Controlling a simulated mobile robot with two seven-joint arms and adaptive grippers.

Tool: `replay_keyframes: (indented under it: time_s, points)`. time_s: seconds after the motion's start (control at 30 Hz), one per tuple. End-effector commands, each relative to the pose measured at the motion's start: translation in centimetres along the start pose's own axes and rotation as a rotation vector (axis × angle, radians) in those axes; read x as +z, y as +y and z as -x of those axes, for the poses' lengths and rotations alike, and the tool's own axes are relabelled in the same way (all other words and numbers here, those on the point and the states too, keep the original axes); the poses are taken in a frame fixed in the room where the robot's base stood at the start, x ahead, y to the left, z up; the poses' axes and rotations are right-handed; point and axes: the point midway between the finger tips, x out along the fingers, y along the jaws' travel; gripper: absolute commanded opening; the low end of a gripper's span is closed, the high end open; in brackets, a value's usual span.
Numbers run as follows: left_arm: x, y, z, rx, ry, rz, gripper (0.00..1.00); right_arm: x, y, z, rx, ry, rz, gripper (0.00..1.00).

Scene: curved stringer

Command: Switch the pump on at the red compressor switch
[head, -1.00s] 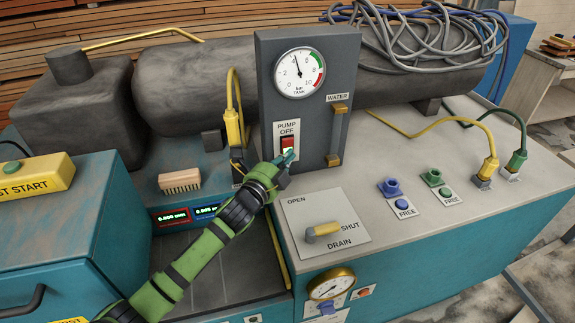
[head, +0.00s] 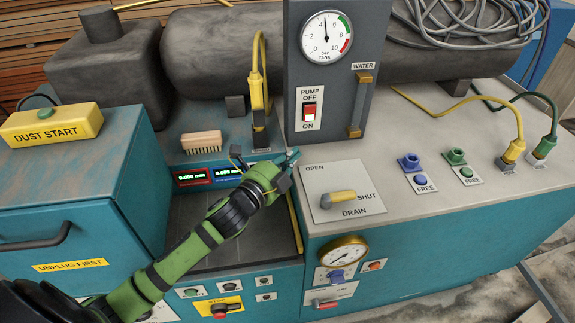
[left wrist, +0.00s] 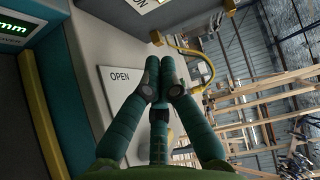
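The red pump switch (head: 309,111) sits on the grey upright panel (head: 347,70), with OFF above it and ON below. Its upper part shows red and its lower part pale; I cannot tell for sure which way it is tipped. My left gripper (head: 287,161) is below and left of the switch, clear of it, near the front of the worktop. In the left wrist view its two fingers (left wrist: 160,64) meet at the tips with nothing between them. The ON label (left wrist: 140,3) shows at that view's top edge. My right gripper is out of view.
The tank gauge (head: 326,37) is above the switch, and a brass-ended water tube (head: 358,105) is to its right. A yellow plug (head: 258,92) stands left of the panel. The drain lever (head: 338,199) is right of my left gripper. A brush (head: 202,142) lies behind.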

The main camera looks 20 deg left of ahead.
Motion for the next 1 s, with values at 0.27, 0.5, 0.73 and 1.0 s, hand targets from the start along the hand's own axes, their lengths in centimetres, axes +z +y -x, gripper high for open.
replay_keyframes:
  time_s: [0.27, 0.5, 0.73, 1.0]
  points:
    - [0.0, 0.2, 1.9, 0.0, 0.0, 0.001, 0.0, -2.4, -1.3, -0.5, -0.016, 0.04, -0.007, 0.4]
    - [0.0, 0.1, 1.8, 0.0, 0.0, 0.001, 0.0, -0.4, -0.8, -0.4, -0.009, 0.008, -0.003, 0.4]
    - [0.0, 0.2, 1.9, 0.002, -0.001, 0.006, 0.0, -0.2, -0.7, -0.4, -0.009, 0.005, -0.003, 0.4]
    - [-0.9, 7.7, 7.0, 0.274, -0.212, 0.444, 0.0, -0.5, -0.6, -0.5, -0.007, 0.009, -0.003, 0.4]
